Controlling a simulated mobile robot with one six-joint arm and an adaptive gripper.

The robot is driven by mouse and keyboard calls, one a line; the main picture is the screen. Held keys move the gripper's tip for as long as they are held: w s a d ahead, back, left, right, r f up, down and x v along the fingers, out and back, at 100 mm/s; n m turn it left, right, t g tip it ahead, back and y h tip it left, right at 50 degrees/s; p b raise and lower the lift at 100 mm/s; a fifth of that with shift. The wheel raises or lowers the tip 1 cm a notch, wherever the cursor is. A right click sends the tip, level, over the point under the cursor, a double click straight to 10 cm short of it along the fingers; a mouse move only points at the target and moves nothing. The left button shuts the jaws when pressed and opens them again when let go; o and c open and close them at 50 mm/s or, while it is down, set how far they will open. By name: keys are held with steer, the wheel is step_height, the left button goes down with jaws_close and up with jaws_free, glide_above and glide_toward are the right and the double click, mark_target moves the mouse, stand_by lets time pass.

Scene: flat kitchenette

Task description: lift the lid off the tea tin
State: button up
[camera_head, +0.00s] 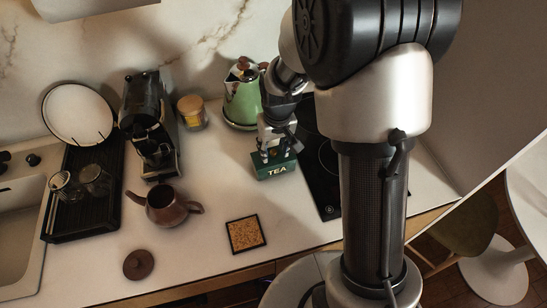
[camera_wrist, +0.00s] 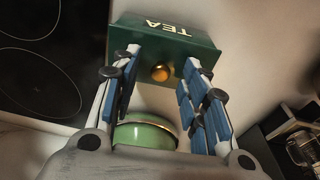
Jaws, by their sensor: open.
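The dark green tea tin (camera_head: 275,172) stands upright on the counter, left of the hob, with "TEA" on its front. Its lid is hard to tell apart from the body and looks to be on. In the wrist view the tin (camera_wrist: 166,28) shows a round golden knob (camera_wrist: 160,73) on its green top. My gripper (camera_head: 275,152) is right above the tin, pointing down. In the wrist view its open blue-padded fingers (camera_wrist: 161,58) stand on either side of the knob, with visible space between. In the head view the fingers hide the knob.
A green kettle (camera_head: 242,98) stands close behind the tin. The black hob (camera_head: 322,175) is to the right. A brown teapot (camera_head: 166,206), its round lid (camera_head: 138,264) and a cork trivet (camera_head: 246,234) are toward the front left. Counter left of the tin is clear.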

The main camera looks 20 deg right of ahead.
steer(key=shift+f, duration=0.25)
steer(key=shift+r, duration=0.1)
jaws_close()
